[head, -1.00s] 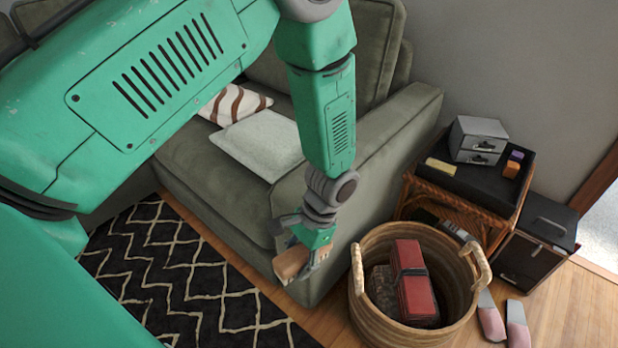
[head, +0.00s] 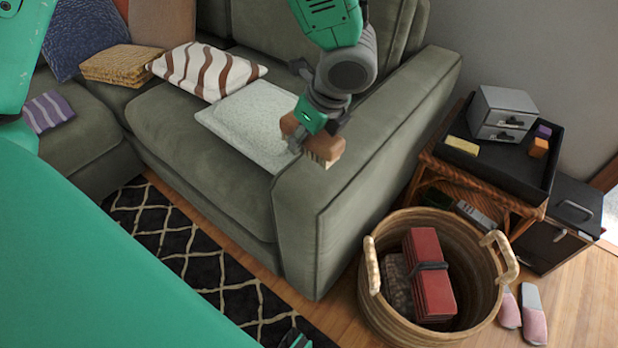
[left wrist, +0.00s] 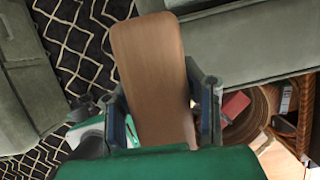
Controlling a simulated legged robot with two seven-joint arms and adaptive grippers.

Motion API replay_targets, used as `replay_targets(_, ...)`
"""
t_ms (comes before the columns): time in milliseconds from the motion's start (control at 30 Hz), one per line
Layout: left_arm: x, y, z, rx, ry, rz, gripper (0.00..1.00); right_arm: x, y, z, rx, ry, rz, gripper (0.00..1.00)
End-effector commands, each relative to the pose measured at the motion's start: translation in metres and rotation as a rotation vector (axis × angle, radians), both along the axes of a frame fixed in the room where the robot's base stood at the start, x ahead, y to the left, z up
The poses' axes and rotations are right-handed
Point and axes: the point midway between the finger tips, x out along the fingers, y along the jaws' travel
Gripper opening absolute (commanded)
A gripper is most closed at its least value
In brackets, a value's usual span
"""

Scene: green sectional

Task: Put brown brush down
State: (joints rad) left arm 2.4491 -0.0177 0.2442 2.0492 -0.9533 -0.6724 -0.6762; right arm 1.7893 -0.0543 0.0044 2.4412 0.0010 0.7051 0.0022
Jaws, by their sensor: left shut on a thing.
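My left gripper (head: 308,130) is shut on the brown brush (head: 326,148), gripping it across its body. In the head view the brush overlaps the rear inner part of the sofa's armrest (head: 345,185), with its pale bristle side low; I cannot tell whether it touches. In the left wrist view the brush's smooth wooden back (left wrist: 150,75) fills the middle between the two fingers. A small green and dark part at the bottom edge of the head view looks like my right gripper (head: 296,340); its jaws cannot be made out.
The green sofa holds a white cushion (head: 252,125) and a striped cushion (head: 205,72). A wicker basket (head: 375,305) with a red case (head: 428,275) stands right of the armrest. Behind it, a wicker table has a black tray (head: 510,170) with small drawers (head: 502,112). Slippers lie on the floor.

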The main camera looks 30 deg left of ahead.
Motion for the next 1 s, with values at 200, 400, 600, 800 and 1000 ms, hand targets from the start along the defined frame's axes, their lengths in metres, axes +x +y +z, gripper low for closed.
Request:
replay_targets(200, -0.001, -0.002, -0.038, 0.002, 0.003, -0.001, 0.03, 0.000, 0.000, -0.019, 0.000, 0.000, 0.001, 0.36)
replay_targets(400, -0.001, -0.003, -0.057, 0.004, 0.000, 0.000, 0.03, 0.000, 0.000, -0.027, 0.000, 0.000, 0.000, 0.36)
replay_targets(600, 0.000, -0.001, -0.087, 0.003, 0.003, -0.002, 0.03, 0.000, 0.000, -0.034, 0.000, 0.000, 0.000, 0.36)
replay_targets(800, 0.000, -0.001, -0.092, 0.001, -0.003, 0.002, 0.03, 0.000, 0.000, -0.033, 0.000, -0.001, 0.000, 0.36)
replay_targets(1000, 0.000, -0.001, -0.095, 0.003, -0.002, 0.001, 0.03, 0.000, 0.000, -0.034, 0.000, -0.001, 0.001, 0.36)
